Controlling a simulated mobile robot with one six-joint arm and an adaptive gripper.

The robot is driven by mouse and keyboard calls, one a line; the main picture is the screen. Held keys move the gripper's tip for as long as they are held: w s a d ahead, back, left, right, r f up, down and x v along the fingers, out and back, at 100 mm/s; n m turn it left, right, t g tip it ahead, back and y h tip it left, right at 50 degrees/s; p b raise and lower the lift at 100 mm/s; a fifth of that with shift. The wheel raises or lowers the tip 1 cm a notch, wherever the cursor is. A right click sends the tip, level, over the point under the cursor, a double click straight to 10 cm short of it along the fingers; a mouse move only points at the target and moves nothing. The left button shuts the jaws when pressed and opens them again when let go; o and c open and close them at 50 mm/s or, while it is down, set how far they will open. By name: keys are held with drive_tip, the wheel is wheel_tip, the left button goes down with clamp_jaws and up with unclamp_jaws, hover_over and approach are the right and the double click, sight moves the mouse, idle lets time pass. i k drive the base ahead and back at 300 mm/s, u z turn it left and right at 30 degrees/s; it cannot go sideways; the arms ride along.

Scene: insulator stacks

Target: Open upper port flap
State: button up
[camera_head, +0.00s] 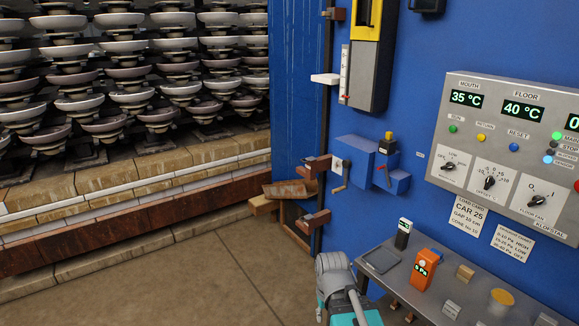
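A blue box (356,158) juts from the blue wall in the middle of the view, with a white plate (337,167) and a small handle (341,188) on its left side. A smaller blue block (393,181) with a dark and red lever is beside it at the right. I cannot tell which part is the upper port flap, or whether it is open or shut. My arm shows as a grey and teal link at the bottom centre, below the box and apart from it. My gripper's fingers are not in view.
A grey bench (440,290) at the lower right bears an orange meter (425,270) and small items. A control panel (515,150) is on the wall at the right. Insulator stacks (130,70) stand on a brick-edged car (140,220) at the left. The floor (190,285) before it is clear.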

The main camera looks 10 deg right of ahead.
sight(310, 158)
drive_tip(key=k, duration=0.35)
drive_tip(key=z, duration=0.15)
drive_tip(key=i, duration=1.05)
drive_tip(key=u, duration=0.45)
drive_tip(key=i, duration=0.95)
drive_tip(key=z, duration=0.1)
